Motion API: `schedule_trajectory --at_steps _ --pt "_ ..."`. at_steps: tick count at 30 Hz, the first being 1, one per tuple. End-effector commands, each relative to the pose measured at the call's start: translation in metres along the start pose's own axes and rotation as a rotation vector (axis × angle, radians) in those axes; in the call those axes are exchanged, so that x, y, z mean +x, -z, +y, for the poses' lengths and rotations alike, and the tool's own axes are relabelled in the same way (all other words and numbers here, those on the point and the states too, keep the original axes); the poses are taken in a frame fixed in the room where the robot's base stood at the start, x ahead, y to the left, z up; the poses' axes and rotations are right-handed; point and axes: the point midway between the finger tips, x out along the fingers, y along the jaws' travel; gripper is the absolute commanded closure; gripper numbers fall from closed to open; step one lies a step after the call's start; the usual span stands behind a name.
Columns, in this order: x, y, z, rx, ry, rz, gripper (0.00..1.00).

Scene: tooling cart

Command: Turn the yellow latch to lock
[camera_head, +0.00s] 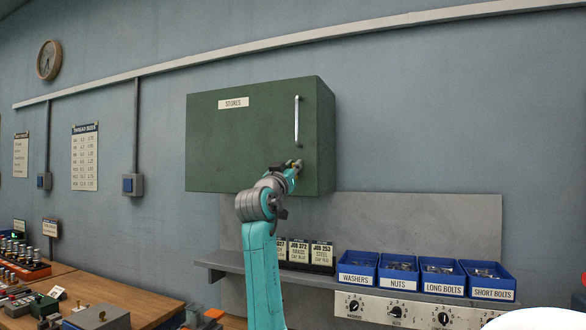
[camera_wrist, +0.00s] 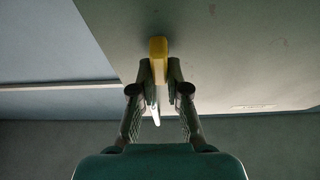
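The yellow latch (camera_wrist: 158,47) is on the face of the green cabinet (camera_head: 240,140), near the lower right of its door. My gripper (camera_wrist: 159,70) reaches up to it, with one finger on each side of the latch. The fingers are drawn close together and appear shut on it; the contact surfaces are partly hidden. In the head view my gripper (camera_head: 294,164) is at the cabinet's lower right, below the door handle (camera_head: 297,120), and covers most of the latch.
A shelf (camera_head: 225,263) below holds job cards (camera_head: 300,252) and several blue bins, such as the washers bin (camera_head: 357,280). Dials (camera_head: 397,311) line the panel beneath. A wooden bench (camera_head: 120,297) with tools stands at left. The wall left of the cabinet has free room.

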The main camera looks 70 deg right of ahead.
Motion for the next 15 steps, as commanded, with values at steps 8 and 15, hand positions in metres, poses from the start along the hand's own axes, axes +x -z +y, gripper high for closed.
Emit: schedule_trajectory --at_steps 8,15 --pt "-0.0001 -0.0002 0.0001 0.023 -0.01 0.0 1.0" --pt "-0.0001 -0.0006 0.0013 0.133 -0.056 -0.001 1.0"
